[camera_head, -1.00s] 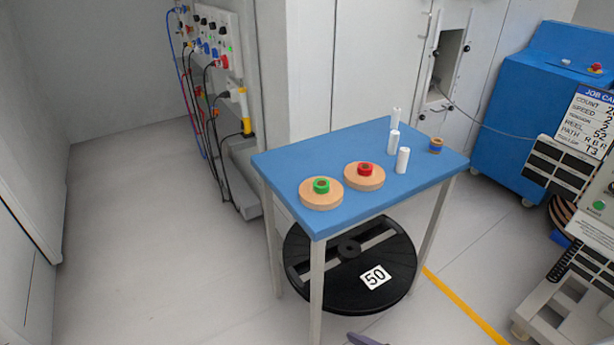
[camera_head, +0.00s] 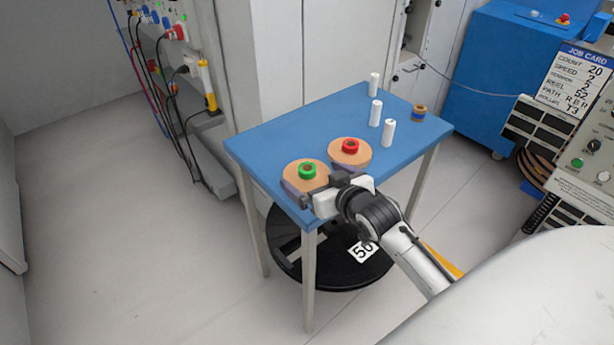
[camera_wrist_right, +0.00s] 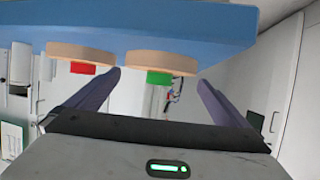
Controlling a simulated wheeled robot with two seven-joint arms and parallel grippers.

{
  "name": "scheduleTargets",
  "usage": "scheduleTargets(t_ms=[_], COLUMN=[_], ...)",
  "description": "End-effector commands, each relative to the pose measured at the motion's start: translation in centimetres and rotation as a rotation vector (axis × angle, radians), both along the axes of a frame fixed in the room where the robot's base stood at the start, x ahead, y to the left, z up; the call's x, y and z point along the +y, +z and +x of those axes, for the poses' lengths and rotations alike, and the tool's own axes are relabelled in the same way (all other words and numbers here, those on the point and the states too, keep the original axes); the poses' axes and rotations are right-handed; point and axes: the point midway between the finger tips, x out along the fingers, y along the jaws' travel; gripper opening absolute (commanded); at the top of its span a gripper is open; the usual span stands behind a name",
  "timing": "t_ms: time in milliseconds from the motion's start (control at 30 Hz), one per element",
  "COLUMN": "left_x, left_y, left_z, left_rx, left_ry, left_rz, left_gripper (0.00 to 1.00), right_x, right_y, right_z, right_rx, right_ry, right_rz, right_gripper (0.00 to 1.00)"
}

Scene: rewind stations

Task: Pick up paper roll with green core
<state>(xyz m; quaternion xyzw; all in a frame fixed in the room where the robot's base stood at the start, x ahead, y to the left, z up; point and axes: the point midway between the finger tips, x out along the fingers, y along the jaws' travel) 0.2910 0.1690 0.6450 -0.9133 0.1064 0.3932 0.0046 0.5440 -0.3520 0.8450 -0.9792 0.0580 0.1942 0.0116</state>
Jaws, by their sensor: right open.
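The tan paper roll with the green core (camera_head: 294,178) lies flat near the front left corner of the blue table (camera_head: 262,135). My right gripper (camera_head: 314,184) is open at its near side, fingers pointing toward it. The gripper hides part of its near edge. In the right wrist view, which is upside down, this roll (camera_wrist_right: 160,62) shows ahead, roughly between the two spread fingers (camera_wrist_right: 156,88), with no visible grip on it. My left gripper is out of view.
A roll with a red core (camera_head: 350,158) lies close to the right of the green-core roll. Several white cylinders (camera_head: 388,133) and a small blue-banded spool (camera_head: 418,112) stand farther right. A black reel (camera_head: 285,248) sits below the table. The table's back left is clear.

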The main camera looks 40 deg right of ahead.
Motion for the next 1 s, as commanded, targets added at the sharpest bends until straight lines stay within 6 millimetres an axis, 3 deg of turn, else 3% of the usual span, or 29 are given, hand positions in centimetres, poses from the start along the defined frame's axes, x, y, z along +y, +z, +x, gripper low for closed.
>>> scheduleTargets(t_ms=[233, 533, 733, 1000], left_x=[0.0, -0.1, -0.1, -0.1], left_y=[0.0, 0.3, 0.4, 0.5], left_z=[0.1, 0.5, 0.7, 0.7], left_rx=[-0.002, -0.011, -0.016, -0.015], left_ry=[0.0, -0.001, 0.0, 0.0], left_rz=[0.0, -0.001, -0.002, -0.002], left_gripper=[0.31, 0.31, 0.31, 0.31], right_x=[-0.4, -0.4, -0.4, -0.5], right_y=[-1.2, -1.4, -1.4, -0.9], right_z=[3.3, 3.6, 3.6, 3.6], right_rx=[0.0, 0.001, 0.001, -0.003], right_ry=[0.0, 0.0, 0.0, 0.0], right_rz=[0.0, -0.001, 0.0, -0.001], right_gripper=[1.0, 1.0, 0.67, 0.67])
